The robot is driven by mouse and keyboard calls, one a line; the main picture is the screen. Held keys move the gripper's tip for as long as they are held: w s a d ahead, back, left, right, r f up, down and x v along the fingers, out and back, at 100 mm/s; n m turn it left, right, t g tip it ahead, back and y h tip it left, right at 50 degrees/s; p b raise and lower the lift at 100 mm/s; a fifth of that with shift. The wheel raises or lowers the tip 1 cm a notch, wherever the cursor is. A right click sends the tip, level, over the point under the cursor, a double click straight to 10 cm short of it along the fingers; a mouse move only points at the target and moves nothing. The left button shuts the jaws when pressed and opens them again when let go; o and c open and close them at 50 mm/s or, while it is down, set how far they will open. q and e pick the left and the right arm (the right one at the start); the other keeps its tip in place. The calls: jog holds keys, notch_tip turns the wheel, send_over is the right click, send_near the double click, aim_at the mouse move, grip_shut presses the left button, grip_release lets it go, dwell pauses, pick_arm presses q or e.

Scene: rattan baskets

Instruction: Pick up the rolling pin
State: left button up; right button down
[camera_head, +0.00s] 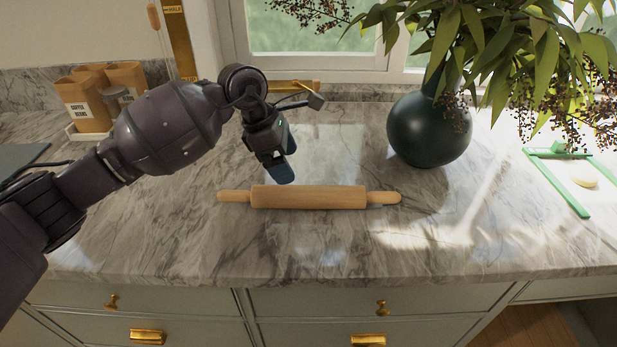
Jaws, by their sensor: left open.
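A light wooden rolling pin (308,197) lies crosswise on the marble counter (190,240), with a handle at each end. My left gripper (284,168) comes in from the left and hangs over the left half of the rolling pin's body, its fingertips pointing down. It is open and holds nothing. The fingertips appear just above or behind the pin's far edge; I cannot tell the exact gap. My right gripper is not in view.
A dark round vase (428,130) with leafy branches stands behind the pin to the right. Brown containers (84,104) stand at the back left. A green-framed board (570,170) lies at the right. The counter in front of the pin is clear, above drawers (380,300).

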aim_at(303, 188)
pick_arm(q)
jog(key=shift+w, duration=0.15)
jog(key=x, duration=0.5)
jog(key=shift+s, duration=0.2)
jog(key=shift+d+f, duration=0.15)
jog(key=shift+f, duration=0.35)
jog(key=x, duration=0.4)
jog(key=shift+d, duration=0.15)
jog(key=shift+d+f, duration=0.1)
jog(key=shift+f, duration=0.2)
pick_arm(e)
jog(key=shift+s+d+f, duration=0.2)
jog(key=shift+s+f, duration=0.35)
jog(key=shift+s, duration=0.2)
